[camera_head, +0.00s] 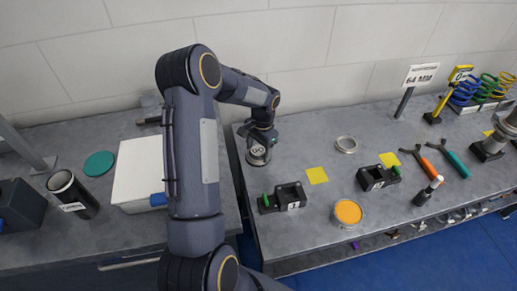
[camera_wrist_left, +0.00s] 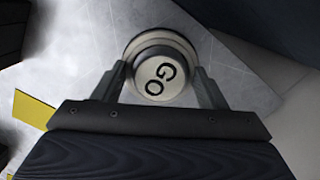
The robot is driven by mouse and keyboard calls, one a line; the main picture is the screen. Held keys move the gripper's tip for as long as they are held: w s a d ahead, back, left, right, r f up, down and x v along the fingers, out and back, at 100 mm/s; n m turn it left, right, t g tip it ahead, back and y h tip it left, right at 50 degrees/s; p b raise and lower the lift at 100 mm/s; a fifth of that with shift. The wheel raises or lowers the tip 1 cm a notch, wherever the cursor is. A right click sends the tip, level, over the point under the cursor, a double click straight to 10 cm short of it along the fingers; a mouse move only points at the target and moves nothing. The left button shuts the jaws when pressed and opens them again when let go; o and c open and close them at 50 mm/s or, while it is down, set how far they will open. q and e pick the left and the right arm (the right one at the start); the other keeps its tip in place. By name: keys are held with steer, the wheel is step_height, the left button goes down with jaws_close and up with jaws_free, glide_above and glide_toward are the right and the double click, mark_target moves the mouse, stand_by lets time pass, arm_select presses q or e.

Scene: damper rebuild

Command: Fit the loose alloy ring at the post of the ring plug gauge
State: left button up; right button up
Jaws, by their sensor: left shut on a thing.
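The ring plug gauge (camera_head: 258,150) stands on the bench under my left gripper (camera_head: 257,155). Its round pale top marked GO (camera_wrist_left: 163,78) shows between the fingers in the left wrist view. A pale metal ring (camera_wrist_left: 160,36) shows around and below that top, and the fingers of my left gripper (camera_wrist_left: 161,75) are shut on its sides. It looks to be around the post; how far down it sits is hidden. Another silver ring (camera_head: 346,144) lies flat on the bench to the right, apart from the gripper. My right gripper is not in view.
Black fixtures (camera_head: 283,197) and (camera_head: 378,177), an orange-topped tin (camera_head: 347,213) and yellow squares (camera_head: 317,175) lie on the right bench. Pliers and a 64 MM sign (camera_head: 421,74) are farther right. A white box (camera_head: 138,172) and black tube (camera_head: 72,192) stand left.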

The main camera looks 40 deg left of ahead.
arm_select(q)
steer(key=o, duration=1.1)
steer(key=r, duration=0.5)
steer(key=w+r, duration=0.1)
steer(key=r, duration=0.1)
steer(key=shift+d+r, duration=0.1)
steer(key=shift+r, duration=0.25)
